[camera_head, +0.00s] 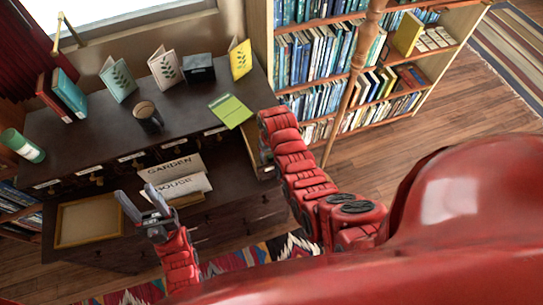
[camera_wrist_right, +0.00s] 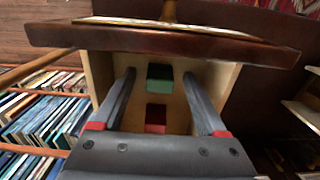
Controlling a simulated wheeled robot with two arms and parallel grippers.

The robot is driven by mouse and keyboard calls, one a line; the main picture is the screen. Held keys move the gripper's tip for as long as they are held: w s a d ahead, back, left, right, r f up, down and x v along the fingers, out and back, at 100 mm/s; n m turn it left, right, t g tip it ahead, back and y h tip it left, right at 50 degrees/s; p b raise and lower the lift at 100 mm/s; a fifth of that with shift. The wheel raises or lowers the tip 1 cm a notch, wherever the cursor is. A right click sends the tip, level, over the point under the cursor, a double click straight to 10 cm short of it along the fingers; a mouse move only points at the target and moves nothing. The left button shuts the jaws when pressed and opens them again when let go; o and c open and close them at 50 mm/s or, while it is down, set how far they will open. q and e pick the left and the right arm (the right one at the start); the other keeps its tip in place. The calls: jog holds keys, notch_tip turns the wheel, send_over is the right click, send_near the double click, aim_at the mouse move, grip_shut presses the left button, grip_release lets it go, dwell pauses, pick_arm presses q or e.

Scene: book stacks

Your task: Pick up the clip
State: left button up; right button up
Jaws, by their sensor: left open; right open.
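I cannot make out a clip for certain in either view. In the right wrist view my right gripper (camera_wrist_right: 159,76) is open and empty, pointing into a pale wooden open drawer (camera_wrist_right: 212,75). A green block-like item (camera_wrist_right: 160,77) and a dark red one (camera_wrist_right: 156,118) lie in the drawer between the fingers, not gripped. In the head view my right arm reaches to the desk's right end, and its gripper is hidden. My left gripper (camera_head: 146,208) is open and empty in front of the desk, near the lettered signs.
A wooden pole (camera_head: 356,70) and bookshelf (camera_head: 345,60) stand to the right.

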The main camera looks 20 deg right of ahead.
jog(key=shift+c, duration=0.3)
grip_shut()
jog(key=shift+w+r, duration=0.1)
jog(key=shift+r, duration=0.05)
